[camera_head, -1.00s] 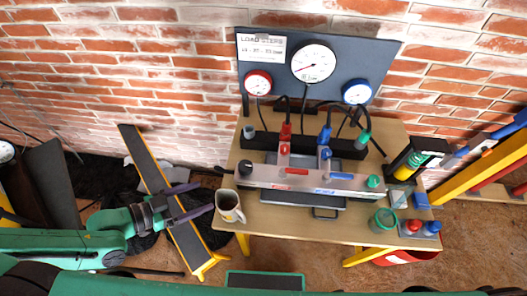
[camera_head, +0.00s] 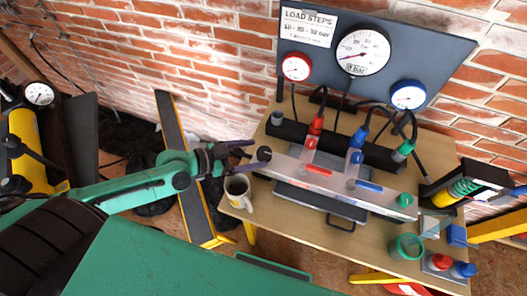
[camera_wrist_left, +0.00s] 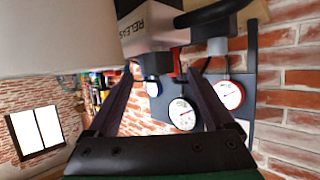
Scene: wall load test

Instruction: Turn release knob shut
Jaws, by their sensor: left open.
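The release knob (camera_head: 264,153) is a dark round knob on the left end of the long silver block (camera_head: 338,181) on the table. In the left wrist view, the block's end (camera_wrist_left: 145,28) carries lettering reading "RELEAS", cut off at the edge. My left gripper (camera_head: 256,155) is open at this left end, its dark purple fingers spread around or just short of the knob. In the left wrist view, the fingertips (camera_wrist_left: 162,68) stand apart below the block's end, with nothing visibly clamped. Whether they touch the knob is not clear. My right gripper is not in view.
A mug (camera_head: 238,191) stands close below my left gripper on the wooden table (camera_head: 300,222). Red (camera_head: 318,171) and blue (camera_head: 369,186) handles lie on the block. Hoses and a gauge board (camera_head: 370,45) stand behind. A green cup (camera_head: 405,247) sits at right.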

